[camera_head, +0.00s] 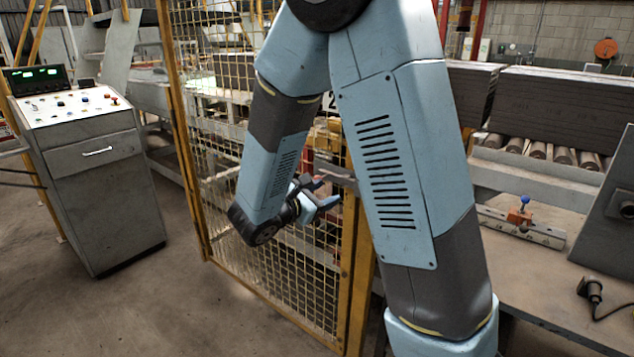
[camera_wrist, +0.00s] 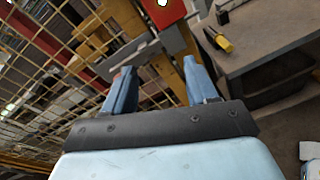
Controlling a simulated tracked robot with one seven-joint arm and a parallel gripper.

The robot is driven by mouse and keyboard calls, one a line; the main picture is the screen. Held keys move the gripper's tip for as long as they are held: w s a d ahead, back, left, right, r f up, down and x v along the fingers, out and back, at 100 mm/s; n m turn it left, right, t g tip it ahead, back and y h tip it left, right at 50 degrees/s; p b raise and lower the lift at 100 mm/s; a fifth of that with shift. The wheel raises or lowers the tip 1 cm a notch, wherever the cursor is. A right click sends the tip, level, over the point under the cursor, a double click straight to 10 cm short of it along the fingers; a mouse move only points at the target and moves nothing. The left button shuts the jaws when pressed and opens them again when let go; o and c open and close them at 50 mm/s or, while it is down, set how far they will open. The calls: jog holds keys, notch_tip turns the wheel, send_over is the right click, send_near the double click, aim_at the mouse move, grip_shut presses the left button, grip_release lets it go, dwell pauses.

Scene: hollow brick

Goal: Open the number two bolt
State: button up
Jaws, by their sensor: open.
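The yellow mesh gate (camera_head: 265,260) stands behind my arm, and part of a white plate with a 2 (camera_head: 330,101) shows on it beside my arm link. A grey metal bolt (camera_head: 335,172) sits near the gate's right post, partly hidden by my arm. My gripper (camera_head: 325,193) is open close to this bolt. In the wrist view, the blue fingers of my gripper (camera_wrist: 159,68) are spread apart, with the grey bolt plate (camera_wrist: 150,57) just beyond and between their tips. I cannot tell whether they touch it.
A control console (camera_head: 90,170) stands at the left. At the right, a workbench (camera_head: 535,275) carries a clamp-like tool with an orange part (camera_head: 519,215) and a black plug (camera_head: 592,290). A red panel (camera_wrist: 163,12) is above the bolt in the wrist view. Floor left of the gate is clear.

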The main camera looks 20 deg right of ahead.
jog(key=w+a+f+n+t+y, duration=0.2)
jog(key=w+a+f+n+t, duration=0.25)
jog(key=a, duration=0.25)
jog(key=x, duration=0.9)
jog(key=r+x, duration=0.1)
jog(key=x, duration=0.3)
jog(key=shift+s+d+r, duration=0.15)
jog(key=shift+s+d, duration=0.05)
jog(key=shift+d, duration=0.3)
grip_shut()
